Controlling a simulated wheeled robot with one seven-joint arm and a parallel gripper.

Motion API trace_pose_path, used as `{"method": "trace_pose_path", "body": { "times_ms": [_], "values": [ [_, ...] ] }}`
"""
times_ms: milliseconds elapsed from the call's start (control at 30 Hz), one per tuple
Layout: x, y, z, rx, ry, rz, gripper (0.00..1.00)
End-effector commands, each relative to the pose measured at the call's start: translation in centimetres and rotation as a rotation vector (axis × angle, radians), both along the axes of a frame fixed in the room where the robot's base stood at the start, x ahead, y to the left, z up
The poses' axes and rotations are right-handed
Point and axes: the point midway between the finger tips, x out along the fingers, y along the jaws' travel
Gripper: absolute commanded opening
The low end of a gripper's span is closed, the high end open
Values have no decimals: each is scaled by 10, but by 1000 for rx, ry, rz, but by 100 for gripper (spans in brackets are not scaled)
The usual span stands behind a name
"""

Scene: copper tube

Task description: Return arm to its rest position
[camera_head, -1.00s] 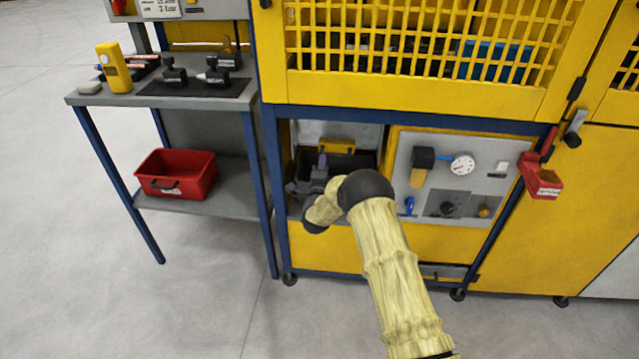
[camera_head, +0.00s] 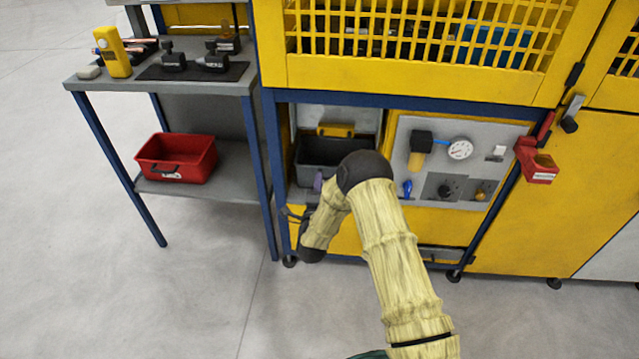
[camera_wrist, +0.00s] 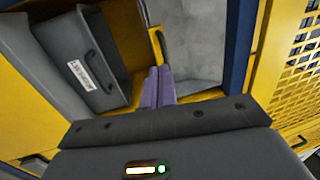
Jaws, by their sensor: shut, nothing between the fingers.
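My arm (camera_head: 395,255) reaches in from the bottom of the head view, with its elbow in front of the machine's lower shelf. My gripper (camera_wrist: 158,77) shows in the wrist view as two purple fingers lying together, shut with nothing between them.
The grey bin (camera_head: 310,149), also seen in the wrist view (camera_wrist: 112,42), sits on the lower shelf. A gauge panel (camera_head: 478,137) is at its right. A workbench (camera_head: 110,83) with a red crate (camera_head: 150,157) stands at left. Floor in front is clear.

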Motion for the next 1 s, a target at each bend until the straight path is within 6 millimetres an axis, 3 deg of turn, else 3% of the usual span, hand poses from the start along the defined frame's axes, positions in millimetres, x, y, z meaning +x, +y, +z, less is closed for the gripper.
{"method": "trace_pose_path", "body": {
  "times_ms": [133, 633, 767, 1000],
  "values": [
    [-7, 0, -1, 0, 0, 0, 0],
    [-4, -7, 1, -9, 8, -8, 0],
    [2, -8, 11, -70, 60, 16, 0],
    [4, -16, 42, -339, 280, 123, 0]
  ]
}}
